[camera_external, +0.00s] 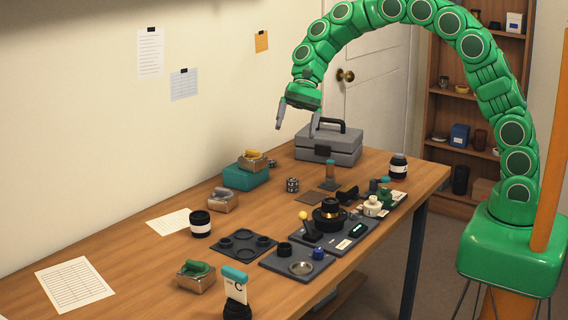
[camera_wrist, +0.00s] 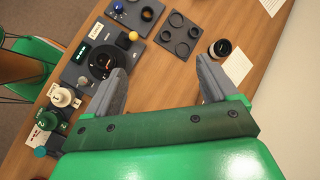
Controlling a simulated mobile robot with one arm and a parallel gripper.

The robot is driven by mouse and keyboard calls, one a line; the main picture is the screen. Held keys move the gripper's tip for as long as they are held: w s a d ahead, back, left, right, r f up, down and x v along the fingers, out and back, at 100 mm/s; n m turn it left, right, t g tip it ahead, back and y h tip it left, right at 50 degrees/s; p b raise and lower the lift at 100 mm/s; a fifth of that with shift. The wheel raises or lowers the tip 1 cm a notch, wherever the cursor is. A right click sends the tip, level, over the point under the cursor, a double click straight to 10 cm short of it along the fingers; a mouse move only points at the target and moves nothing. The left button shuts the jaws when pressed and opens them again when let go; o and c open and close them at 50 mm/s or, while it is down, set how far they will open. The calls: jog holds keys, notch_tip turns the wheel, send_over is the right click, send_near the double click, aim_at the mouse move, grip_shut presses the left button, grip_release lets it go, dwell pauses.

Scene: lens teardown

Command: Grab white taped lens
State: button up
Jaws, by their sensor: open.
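A black lens with a white band (camera_external: 200,231) stands upright on the left part of the table, beside a paper sheet. It also shows in the wrist view (camera_wrist: 218,50), beyond my right finger. A second black cylinder with a white band (camera_external: 398,167) stands at the table's far right; I cannot tell which one the task means. My gripper (camera_external: 296,131) is open and empty, high above the back of the table, pointing down. In the wrist view my gripper (camera_wrist: 160,72) has its fingers wide apart, with bare table between them.
A grey toolbox (camera_external: 330,146) stands at the back. A dark fixture with a lens (camera_external: 329,214), a ring tray (camera_external: 240,244) and a dish tray (camera_external: 301,269) fill the middle. A teal box (camera_external: 246,178) sits near the wall.

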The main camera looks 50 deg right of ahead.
jog(key=w+a+f+m+y, duration=0.55)
jog(key=w+a+f, duration=0.85)
jog(key=w+a, duration=0.35)
send_near(195, 225)
jog(key=shift+a+f+g, duration=0.25)
jog(key=shift+a+g, duration=0.15)
jog(key=shift+a, duration=0.4)
jog(key=shift+s+a+f, duration=0.15)
jog(key=shift+a+f, duration=0.55)
jog(key=shift+a, duration=0.05)
jog(key=shift+x, duration=2.95)
jog(key=c, duration=1.2)
jog(key=shift+o, duration=0.2)
jog(key=shift+r, duration=0.15)
